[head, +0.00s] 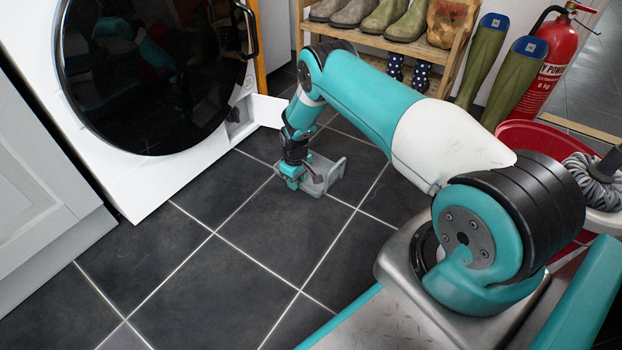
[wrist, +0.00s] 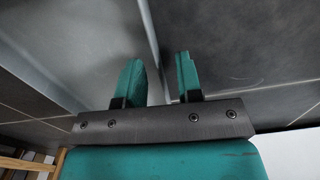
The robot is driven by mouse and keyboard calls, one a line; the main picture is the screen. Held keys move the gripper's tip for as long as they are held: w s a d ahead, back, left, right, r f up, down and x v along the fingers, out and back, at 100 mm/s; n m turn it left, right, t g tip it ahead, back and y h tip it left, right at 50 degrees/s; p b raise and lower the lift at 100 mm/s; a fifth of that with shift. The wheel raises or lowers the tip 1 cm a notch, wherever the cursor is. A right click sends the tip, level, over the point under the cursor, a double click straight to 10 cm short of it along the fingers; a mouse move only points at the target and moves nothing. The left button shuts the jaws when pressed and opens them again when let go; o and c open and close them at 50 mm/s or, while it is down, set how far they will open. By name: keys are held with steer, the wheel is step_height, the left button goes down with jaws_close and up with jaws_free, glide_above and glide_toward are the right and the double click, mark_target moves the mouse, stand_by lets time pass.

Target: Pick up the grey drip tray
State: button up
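The grey drip tray (head: 336,172) lies on the dark tiled floor in front of the white appliance in the head view. My gripper (head: 292,181) points down at the tray's left side, low to the floor, and hides part of it. In the wrist view, my gripper (wrist: 160,78) has its two teal fingers apart. A thin grey upright edge, seemingly the wall of the drip tray (wrist: 151,40), runs between the fingers with a gap on each side. The fingertips' exact height against the floor is hard to tell.
The white appliance with a round black door (head: 150,70) stands at the left, with a small open flap (head: 255,115) near the tray. A wooden boot rack (head: 375,40), green wellies (head: 515,80), a fire extinguisher (head: 555,60) and a red tub (head: 535,138) line the back right. Front floor is clear.

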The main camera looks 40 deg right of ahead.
steer(key=shift+f, duration=0.65)
steer(key=shift+r, duration=0.15)
jaws_close()
steer(key=shift+r, duration=0.1)
